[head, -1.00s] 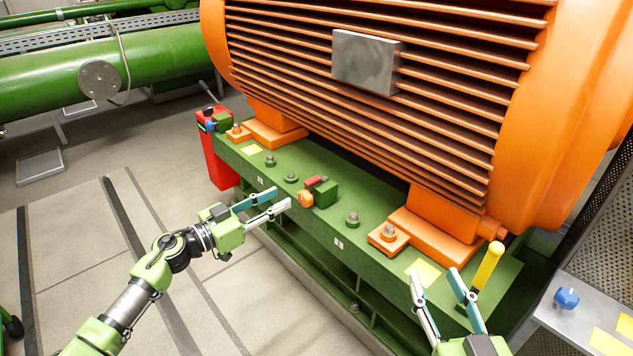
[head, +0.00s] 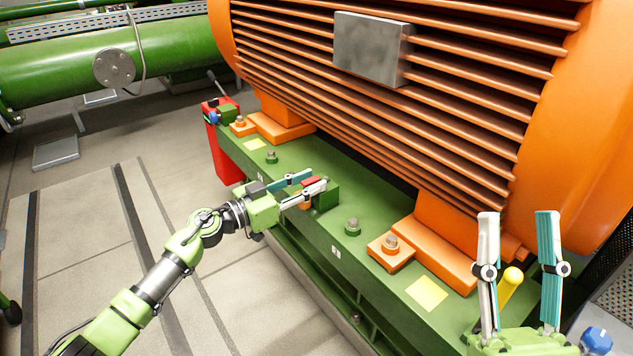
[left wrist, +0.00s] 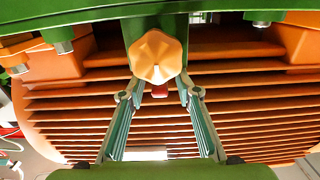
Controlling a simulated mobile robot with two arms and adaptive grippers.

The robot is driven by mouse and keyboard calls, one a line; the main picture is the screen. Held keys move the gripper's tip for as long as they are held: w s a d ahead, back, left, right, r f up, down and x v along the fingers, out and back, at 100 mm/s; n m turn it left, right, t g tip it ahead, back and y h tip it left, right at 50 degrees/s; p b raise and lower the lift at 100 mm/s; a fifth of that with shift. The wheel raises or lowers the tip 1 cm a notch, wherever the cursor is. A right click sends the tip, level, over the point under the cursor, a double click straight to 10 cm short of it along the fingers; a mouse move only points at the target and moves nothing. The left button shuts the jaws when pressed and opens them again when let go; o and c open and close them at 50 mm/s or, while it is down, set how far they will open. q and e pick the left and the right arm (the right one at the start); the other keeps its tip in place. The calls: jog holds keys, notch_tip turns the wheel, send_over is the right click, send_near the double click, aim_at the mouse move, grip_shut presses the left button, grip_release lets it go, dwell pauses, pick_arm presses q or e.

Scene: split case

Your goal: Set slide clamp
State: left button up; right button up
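The slide clamp is a green block (head: 328,196) on the green base rail, with a red part (head: 310,181) on top and an orange knob on its near side. In the left wrist view the orange knob (left wrist: 158,57) is at top centre, with the red part (left wrist: 160,91) below it in the picture. My left gripper (head: 317,179) is at the clamp, its fingers apart on either side of the red part. I cannot tell whether they touch it. The knob is mostly hidden in the head view. My right gripper (head: 518,213) is open and empty at the lower right.
The big orange motor (head: 400,110) stands behind the rail (head: 378,258). Bolts (head: 352,226) and yellow labels (head: 427,293) sit along the rail. A yellow post (head: 511,281) is behind my right gripper, with a blue knob (head: 596,341) nearby. A red box (head: 228,155) is at the far left end.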

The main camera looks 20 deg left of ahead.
pick_arm(q)
jog(key=shift+w+d, duration=0.1)
grip_shut()
